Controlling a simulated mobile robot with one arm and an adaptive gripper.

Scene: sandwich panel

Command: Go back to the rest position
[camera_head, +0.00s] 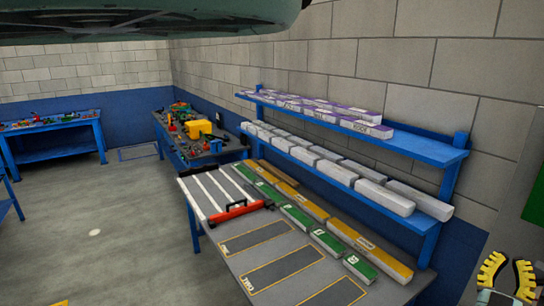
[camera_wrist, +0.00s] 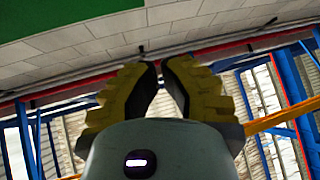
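My gripper (camera_head: 508,266) is at the lower right edge in the head view, beside the right end of the workbench and apart from it. Its two yellow, ridged fingers stand a little apart with nothing between them. In the wrist view the gripper (camera_wrist: 161,72) shows the yellow fingers with dark inner pads, a narrow empty gap between them. The wrist view looks at walls and frames, and no panel or bench top shows there.
The workbench (camera_head: 232,242) holds green, yellow and white strips and a red-handled tool (camera_head: 235,211). A blue shelf (camera_head: 420,148) with white and purple-topped boxes stands behind. Another blue table (camera_head: 50,124) stands far left. The grey floor (camera_head: 90,235) at left is largely clear.

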